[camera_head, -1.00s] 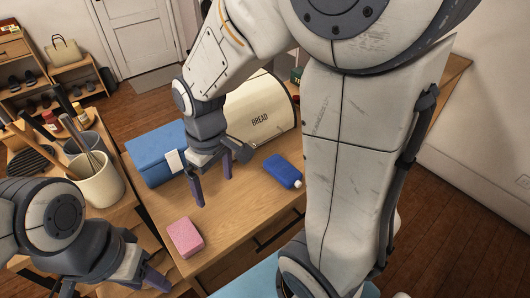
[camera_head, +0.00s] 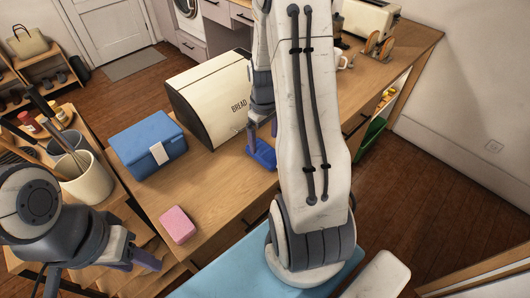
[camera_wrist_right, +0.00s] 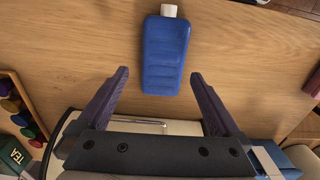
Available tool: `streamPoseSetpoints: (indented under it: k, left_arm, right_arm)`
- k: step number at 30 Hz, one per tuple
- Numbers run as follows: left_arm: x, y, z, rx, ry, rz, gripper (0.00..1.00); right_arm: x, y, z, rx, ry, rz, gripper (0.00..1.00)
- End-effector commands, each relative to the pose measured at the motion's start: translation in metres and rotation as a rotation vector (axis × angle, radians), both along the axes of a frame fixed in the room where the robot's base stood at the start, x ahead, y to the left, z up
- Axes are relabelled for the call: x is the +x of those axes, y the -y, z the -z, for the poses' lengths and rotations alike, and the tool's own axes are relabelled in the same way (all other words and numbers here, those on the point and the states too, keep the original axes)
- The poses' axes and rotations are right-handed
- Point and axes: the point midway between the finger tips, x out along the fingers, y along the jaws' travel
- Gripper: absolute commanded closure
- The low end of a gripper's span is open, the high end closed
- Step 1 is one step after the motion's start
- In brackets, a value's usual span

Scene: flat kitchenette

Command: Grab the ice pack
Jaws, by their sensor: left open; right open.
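The ice pack is a flat blue block with a white cap. In the head view the ice pack (camera_head: 262,154) lies on the wooden counter in front of the bread box, partly hidden by my right arm. In the right wrist view the whole ice pack (camera_wrist_right: 165,55) shows, its cap pointing away from the gripper. My right gripper (camera_head: 262,128) is open at the ice pack in the head view. In the wrist view the right gripper's fingers (camera_wrist_right: 158,75) are apart, one on each side of the pack's near end, not touching it. My left gripper (camera_head: 108,277) is open and empty at the lower left.
A cream bread box (camera_head: 213,98) stands just behind the ice pack. A blue box with a white label (camera_head: 146,150) and a pink block (camera_head: 178,225) are to the left on the counter. A utensil crock (camera_head: 88,182) stands near my left arm.

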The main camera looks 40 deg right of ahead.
Motion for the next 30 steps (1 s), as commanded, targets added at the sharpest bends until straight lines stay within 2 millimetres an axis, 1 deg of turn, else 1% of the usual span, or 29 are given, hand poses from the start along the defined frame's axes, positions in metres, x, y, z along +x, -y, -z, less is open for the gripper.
streamPoseSetpoints:
  k: [6,10,14,19,20,21,23,24,26,27,30]
  left_arm:
    - [0.000,0.000,-0.014,0.000,0.000,-0.001,0.50]
    - [0.000,0.000,-0.014,0.000,0.000,-0.001,0.50]
    - [0.000,0.000,-0.015,0.000,0.000,-0.001,0.50]
    - [0.000,0.000,-0.014,0.000,0.000,-0.001,0.50]
    - [0.000,0.000,-0.014,0.000,0.000,-0.001,0.50]
    - [0.000,0.000,-0.014,0.000,0.000,-0.001,0.50]
    - [0.000,0.000,-0.014,0.000,0.000,-0.001,0.50]
    - [0.000,0.000,-0.014,0.000,0.000,-0.001,0.50]
    - [0.000,0.000,-0.014,0.000,0.000,-0.001,0.50]
    - [0.000,0.000,-0.014,0.000,0.000,-0.001,0.50]
    - [0.000,0.000,-0.014,0.000,0.000,-0.001,0.50]
  right_arm:
    - [-0.003,-0.006,0.028,0.003,-0.006,0.000,0.00]
    - [-0.002,-0.005,0.044,0.003,-0.004,0.000,0.00]
    - [-0.002,-0.005,0.049,0.001,-0.001,0.000,0.00]
    - [-0.002,-0.004,0.049,0.001,0.000,0.000,0.00]
    - [-0.002,-0.004,0.049,0.001,0.000,0.000,0.08]
    - [-0.002,-0.004,0.049,0.001,0.000,0.000,0.23]
    - [-0.002,-0.004,0.049,0.000,0.000,0.000,0.46]
    - [-0.002,-0.004,0.049,0.000,0.000,0.000,0.61]
    - [-0.002,-0.004,0.049,0.000,0.000,0.000,0.84]
    - [-0.002,-0.004,0.049,0.000,0.000,0.000,0.99]
    - [-0.001,-0.004,0.048,0.000,0.001,0.000,1.00]
